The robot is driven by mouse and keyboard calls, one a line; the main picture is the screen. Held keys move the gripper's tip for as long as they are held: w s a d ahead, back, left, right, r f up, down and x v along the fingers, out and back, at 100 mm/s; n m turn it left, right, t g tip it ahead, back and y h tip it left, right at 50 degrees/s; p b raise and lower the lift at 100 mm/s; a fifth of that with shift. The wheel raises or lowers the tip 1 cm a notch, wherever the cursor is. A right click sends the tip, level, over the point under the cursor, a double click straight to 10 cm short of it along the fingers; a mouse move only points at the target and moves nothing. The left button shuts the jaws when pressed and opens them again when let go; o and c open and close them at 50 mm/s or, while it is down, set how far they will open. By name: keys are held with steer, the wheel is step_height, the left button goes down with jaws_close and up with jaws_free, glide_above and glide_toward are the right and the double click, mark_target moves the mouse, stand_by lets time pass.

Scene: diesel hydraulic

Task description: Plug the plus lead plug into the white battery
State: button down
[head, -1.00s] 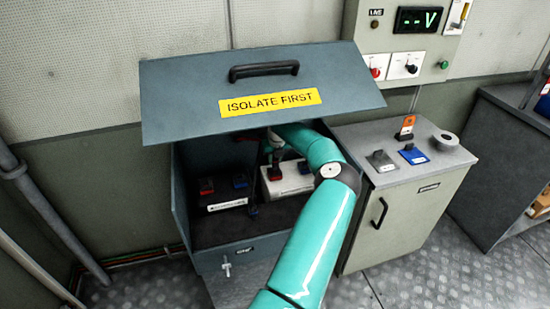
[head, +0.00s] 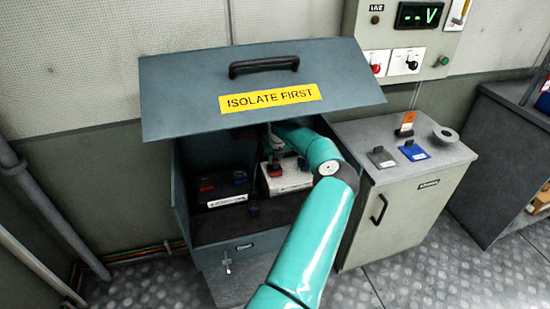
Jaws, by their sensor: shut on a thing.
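The white battery (head: 290,182) sits in the right half of the open battery box. A red piece (head: 275,169), which looks like the plus lead plug, is at its left top, and a dark blue piece (head: 303,165) is at its right. My gripper (head: 273,155) is small and partly shaded under the lid, shut on the red plug from above. Whether the plug is fully seated in the battery cannot be told. A black battery (head: 222,200) with a red terminal and a blue one stands to the left, apart from the white one.
The raised lid (head: 190,97) with its yellow label overhangs my forearm and gripper. The box side walls are close. On the right, a grey cabinet (head: 405,200) carries a grey piece, a blue piece, an orange tag and a round grey part. A switch panel (head: 405,50) is above.

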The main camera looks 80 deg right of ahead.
steer(key=shift+f, duration=0.5)
steer(key=c, duration=1.1)
jaws_free()
steer(key=v, duration=0.7)
steer(key=shift+r, duration=0.25)
steer(key=shift+s+a, duration=0.1)
